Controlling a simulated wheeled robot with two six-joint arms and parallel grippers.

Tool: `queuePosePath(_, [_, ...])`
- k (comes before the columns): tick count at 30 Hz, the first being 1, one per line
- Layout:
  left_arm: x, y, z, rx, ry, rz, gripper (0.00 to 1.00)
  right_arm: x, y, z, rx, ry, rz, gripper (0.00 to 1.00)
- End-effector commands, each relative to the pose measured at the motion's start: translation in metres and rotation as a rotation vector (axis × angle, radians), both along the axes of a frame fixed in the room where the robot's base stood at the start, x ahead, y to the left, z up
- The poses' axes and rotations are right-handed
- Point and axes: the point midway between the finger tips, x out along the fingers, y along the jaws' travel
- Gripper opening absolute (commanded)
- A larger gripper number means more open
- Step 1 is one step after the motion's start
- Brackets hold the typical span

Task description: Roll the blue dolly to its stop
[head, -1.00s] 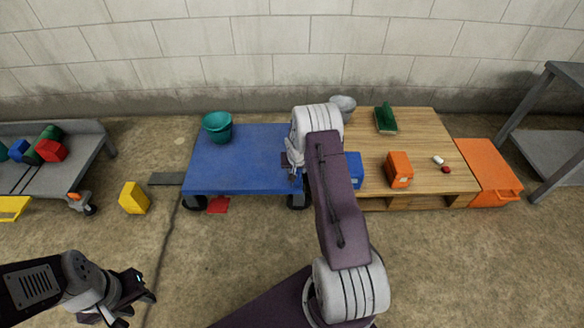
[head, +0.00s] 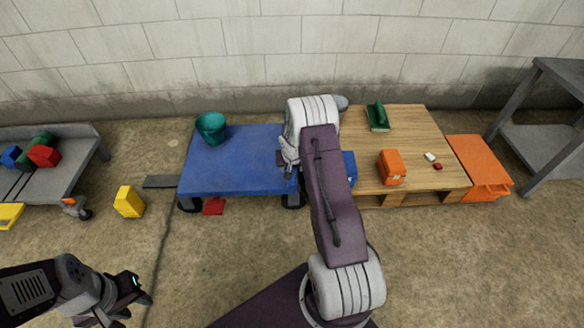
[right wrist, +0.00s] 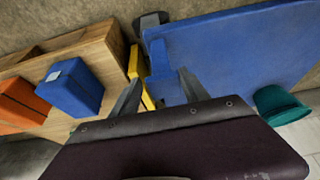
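The blue dolly (head: 235,170) stands on the floor in the middle of the head view, a teal bucket (head: 211,129) at its far left corner. A flat dark plate (head: 161,181) lies on the floor beside its left end; I cannot tell whether they touch. My right gripper (head: 289,158) is over the dolly's right end, partly hidden by my arm. In the right wrist view, its fingers (right wrist: 160,92) are apart, with blue and yellow surfaces showing between them; contact is unclear. The dolly deck (right wrist: 235,50) shows there too. My left gripper (head: 136,305) is open and empty above the floor.
A wooden pallet (head: 420,150) with an orange box (head: 391,167) and blue box (right wrist: 72,87) is right of the dolly. An orange crate (head: 480,168) stands beyond it. A grey cart (head: 60,182) and yellow block (head: 128,202) are left. A red piece (head: 214,206) lies by the dolly's front.

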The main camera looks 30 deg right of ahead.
Motion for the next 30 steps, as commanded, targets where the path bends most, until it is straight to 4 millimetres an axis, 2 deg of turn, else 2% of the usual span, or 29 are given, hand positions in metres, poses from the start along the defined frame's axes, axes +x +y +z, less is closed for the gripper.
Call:
queuePosePath(1, [0.000, 0.000, 0.012, 0.000, 0.000, 0.000, 0.36, -0.003, 0.001, 0.019, -0.001, -0.002, -0.001, 0.49])
queuePosePath(3, [0.000, 0.000, 0.017, 0.000, 0.000, 0.000, 0.36, -0.008, 0.004, 0.033, -0.002, -0.002, 0.000, 0.49])
queuePosePath(9, [0.000, 0.000, 0.025, 0.000, 0.000, 0.000, 0.36, -0.018, 0.009, 0.054, -0.002, -0.001, -0.001, 0.49])
queuePosePath(26, [0.000, 0.000, 0.025, 0.000, 0.000, 0.000, 0.36, -0.018, 0.012, 0.056, -0.001, 0.000, 0.002, 0.49])
queuePosePath(28, [0.000, 0.000, 0.031, 0.000, 0.000, 0.000, 0.36, -0.011, 0.020, 0.068, -0.006, -0.015, 0.024, 0.49])
queuePosePath(29, [0.000, 0.000, 0.034, 0.000, 0.000, 0.000, 0.36, -0.004, 0.025, 0.080, -0.012, -0.032, 0.037, 0.49])
queuePosePath(30, [0.000, 0.000, 0.039, 0.000, 0.000, 0.000, 0.36, 0.008, 0.033, 0.102, -0.024, -0.064, 0.061, 0.49])
